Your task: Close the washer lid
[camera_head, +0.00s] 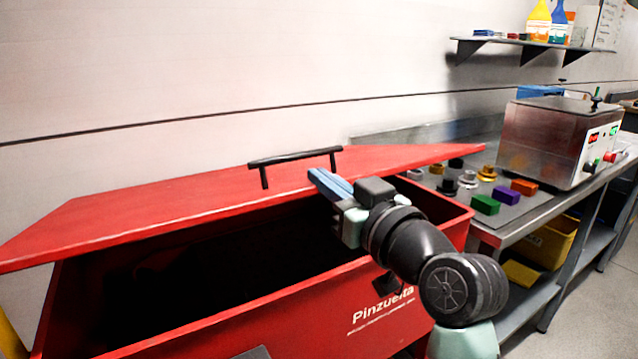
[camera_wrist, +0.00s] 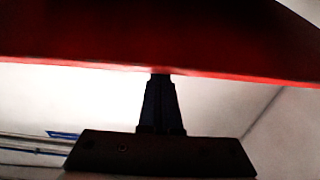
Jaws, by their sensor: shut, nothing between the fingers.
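The red washer (camera_head: 240,324) has its red lid (camera_head: 190,198) partly open, tilted above the dark tub. A black bar handle (camera_head: 296,157) stands on the lid's top. My gripper (camera_head: 318,177) is shut and empty, with its blue fingers at the lid's front edge just below the right end of the handle. In the head view I cannot tell whether the fingertips touch the lid. In the wrist view the shut fingers (camera_wrist: 160,80) point at the edge of the red lid (camera_wrist: 150,40), which fills the top of the picture. The inside of the tub is mostly dark.
A metal bench (camera_head: 530,225) stands right of the washer, holding colored blocks (camera_head: 485,204), metal parts and a steel box machine (camera_head: 556,140). A wall shelf (camera_head: 520,45) with bottles is above. A yellow bin (camera_head: 550,243) sits under the bench. The wall is close behind the lid.

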